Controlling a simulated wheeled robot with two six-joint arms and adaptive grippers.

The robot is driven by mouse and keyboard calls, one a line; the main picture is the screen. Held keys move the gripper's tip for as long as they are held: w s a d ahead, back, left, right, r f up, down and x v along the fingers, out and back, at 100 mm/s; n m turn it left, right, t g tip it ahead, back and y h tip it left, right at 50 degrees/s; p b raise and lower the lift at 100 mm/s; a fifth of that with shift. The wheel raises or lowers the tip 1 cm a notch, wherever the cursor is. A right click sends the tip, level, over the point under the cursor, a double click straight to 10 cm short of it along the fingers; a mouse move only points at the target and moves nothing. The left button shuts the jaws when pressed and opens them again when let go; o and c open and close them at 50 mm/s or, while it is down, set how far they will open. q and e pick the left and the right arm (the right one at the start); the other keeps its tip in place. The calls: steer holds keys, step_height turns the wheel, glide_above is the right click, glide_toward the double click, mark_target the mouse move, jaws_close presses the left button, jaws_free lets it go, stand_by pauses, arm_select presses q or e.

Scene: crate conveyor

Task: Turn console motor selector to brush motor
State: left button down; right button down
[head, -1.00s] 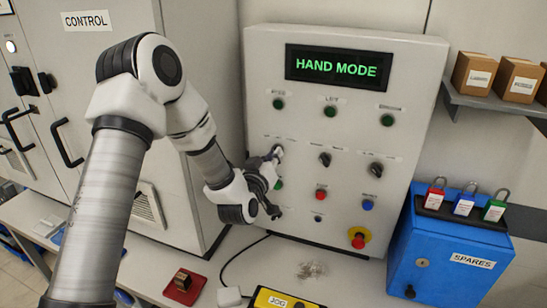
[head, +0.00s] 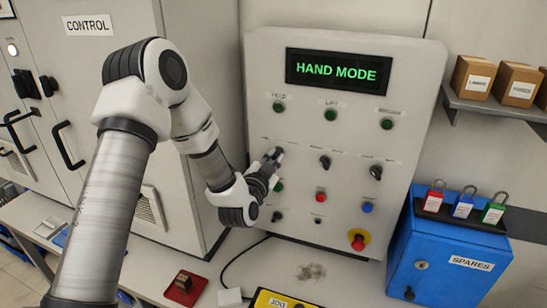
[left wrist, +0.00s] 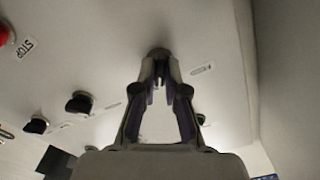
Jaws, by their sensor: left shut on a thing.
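The grey console (head: 300,50) has a row of three black selectors at mid height. The middle selector (head: 325,162) and right selector (head: 376,172) are uncovered. My left gripper (head: 274,157) is at the left end of that row, its fingers close together. In the left wrist view, the gripper (left wrist: 160,70) is shut on a dark round knob (left wrist: 158,53), the left selector, mostly hidden by the fingertips. Its pointing direction cannot be told. The labels are too small to read. The console display (head: 337,71) reads HAND MODE. My right gripper is not in view.
Below the row are a green button (head: 278,187), a red button (head: 321,197), a blue button (head: 367,207) and a red emergency stop (head: 358,239). A blue SPARES box (head: 440,235) with padlocks stands right. A CONTROL cabinet (head: 195,30) stands left.

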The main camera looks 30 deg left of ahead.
arm_select(q)
steer(key=m, duration=0.3)
steer(key=shift+m+p, duration=0.3)
steer(key=shift+p, duration=0.1)
stand_by(0.3)
steer(key=c, duration=1.2)
jaws_free()
steer(key=v, duration=0.7)
steer(key=shift+s+d, duration=0.1)
steer(key=shift+s, duration=0.15)
